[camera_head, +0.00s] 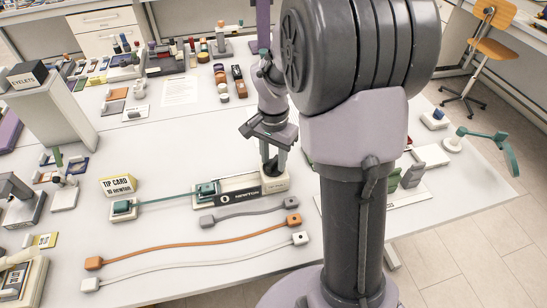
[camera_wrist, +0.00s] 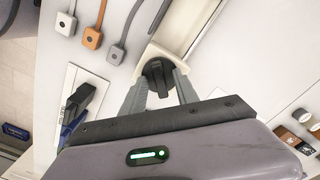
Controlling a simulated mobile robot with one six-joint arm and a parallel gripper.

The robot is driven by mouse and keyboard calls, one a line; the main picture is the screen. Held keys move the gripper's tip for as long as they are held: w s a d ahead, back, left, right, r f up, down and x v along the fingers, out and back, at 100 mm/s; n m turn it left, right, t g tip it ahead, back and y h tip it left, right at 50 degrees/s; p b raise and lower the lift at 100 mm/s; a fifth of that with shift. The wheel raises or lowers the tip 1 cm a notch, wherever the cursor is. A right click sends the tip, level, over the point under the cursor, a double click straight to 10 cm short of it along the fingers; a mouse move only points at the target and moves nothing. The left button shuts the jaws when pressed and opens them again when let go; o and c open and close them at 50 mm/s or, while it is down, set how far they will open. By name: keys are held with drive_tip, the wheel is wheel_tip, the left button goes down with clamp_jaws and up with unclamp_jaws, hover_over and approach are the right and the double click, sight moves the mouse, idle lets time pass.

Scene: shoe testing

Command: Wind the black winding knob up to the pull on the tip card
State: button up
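The black winding knob (camera_wrist: 158,73) sits on the cream end block of the tester and shows between my two fingers in the wrist view. My gripper (camera_wrist: 160,82) points down over it, one finger on each side; whether the fingers press on it is unclear. In the head view my gripper (camera_head: 270,170) stands at the tester's right end block (camera_head: 274,184) and hides the knob. The tip card (camera_head: 118,185) reads "TIP CARD 10 newton" and stands at left. The tester's black face (camera_head: 240,195) reads "NEWTON"; its reading is too small to tell.
A teal strap (camera_head: 165,198) runs from a teal block (camera_head: 206,190) on the tester to a teal clamp (camera_head: 123,207). Grey (camera_head: 250,212), orange (camera_head: 195,242) and white (camera_head: 195,263) straps lie in front. A dark grey object (camera_wrist: 80,100) lies left of my gripper in the wrist view.

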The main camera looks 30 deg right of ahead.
sight(273, 161)
drive_tip(key=shift+r, duration=0.1)
wheel_tip(273, 161, up, 17)
drive_tip(key=p, duration=0.6)
drive_tip(key=shift+r, duration=0.1)
